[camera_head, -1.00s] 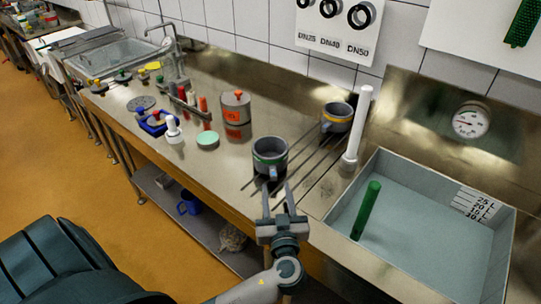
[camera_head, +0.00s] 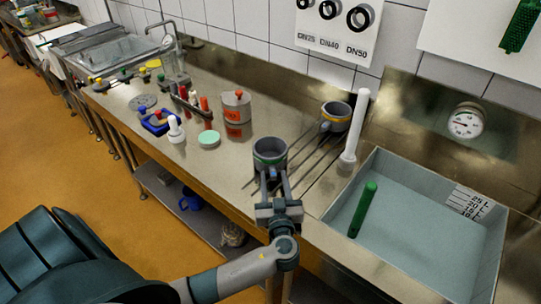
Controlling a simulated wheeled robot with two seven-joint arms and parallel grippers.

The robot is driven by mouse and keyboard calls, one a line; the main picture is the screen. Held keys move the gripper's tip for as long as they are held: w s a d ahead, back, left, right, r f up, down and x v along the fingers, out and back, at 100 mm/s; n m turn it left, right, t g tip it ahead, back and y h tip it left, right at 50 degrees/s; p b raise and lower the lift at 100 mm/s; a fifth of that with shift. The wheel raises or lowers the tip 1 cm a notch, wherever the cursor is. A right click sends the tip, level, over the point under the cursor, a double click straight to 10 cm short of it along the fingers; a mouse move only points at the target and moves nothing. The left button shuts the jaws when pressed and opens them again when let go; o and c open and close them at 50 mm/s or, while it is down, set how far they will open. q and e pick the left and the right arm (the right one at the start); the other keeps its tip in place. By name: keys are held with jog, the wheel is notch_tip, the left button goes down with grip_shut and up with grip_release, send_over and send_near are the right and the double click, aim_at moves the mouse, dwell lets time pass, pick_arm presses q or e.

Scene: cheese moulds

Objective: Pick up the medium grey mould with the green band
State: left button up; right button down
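The grey mould with the green band (camera_head: 269,152) stands upright on the steel counter, near its front edge. Its small handle faces me. My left gripper (camera_head: 274,179) is in front of this mould, its two fingers apart, one on each side of the handle. I cannot tell whether the fingers touch it. A second grey mould, with a yellow-orange band (camera_head: 336,117), stands farther back to the right. My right gripper is not in view.
A steel basin (camera_head: 430,243) with a green rod (camera_head: 363,209) lies to the right. A white post (camera_head: 354,130) stands beside it. A grey canister with an orange label (camera_head: 237,112) and a pale green disc (camera_head: 209,138) are on the left.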

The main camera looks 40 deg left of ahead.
pick_arm(q)
jog(key=shift+w+a, duration=0.25)
dwell(0.3)
grip_shut()
